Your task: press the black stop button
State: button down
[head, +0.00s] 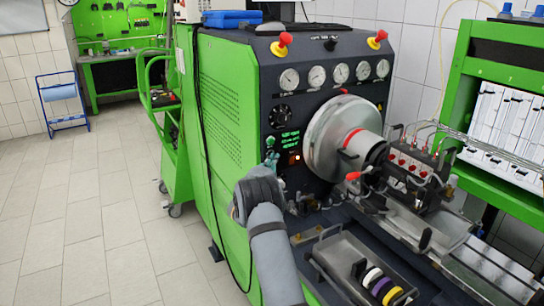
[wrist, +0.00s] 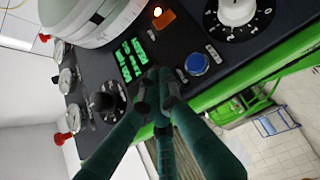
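The dark panel of the green test bench carries the controls. My gripper (head: 270,160) is in front of this panel, left of the big metal disc. The tips lie over the panel between the green displays (wrist: 131,59) and a blue round button (wrist: 197,63). I cannot make out the black stop button; the fingertips may hide it. Whether the tips touch the panel cannot be told.
An orange lit switch (wrist: 164,19) and a white dial (wrist: 238,10) are near the blue button. A black knob (wrist: 103,101) is left of the fingers. The big metal disc (head: 336,136) stands out right of my gripper. The floor (head: 90,215) at left is clear.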

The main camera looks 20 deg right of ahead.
jog(key=shift+s, duration=0.1)
jog(key=shift+s+b, duration=0.5)
jog(key=shift+s, duration=0.25)
jog(key=s+b, duration=0.2)
jog(key=s, duration=0.1)
jog(key=s+b, duration=0.1)
jog(key=s, duration=0.1)
jog(key=shift+d, duration=0.35)
jog(key=shift+w, duration=0.1)
dwell(0.4)
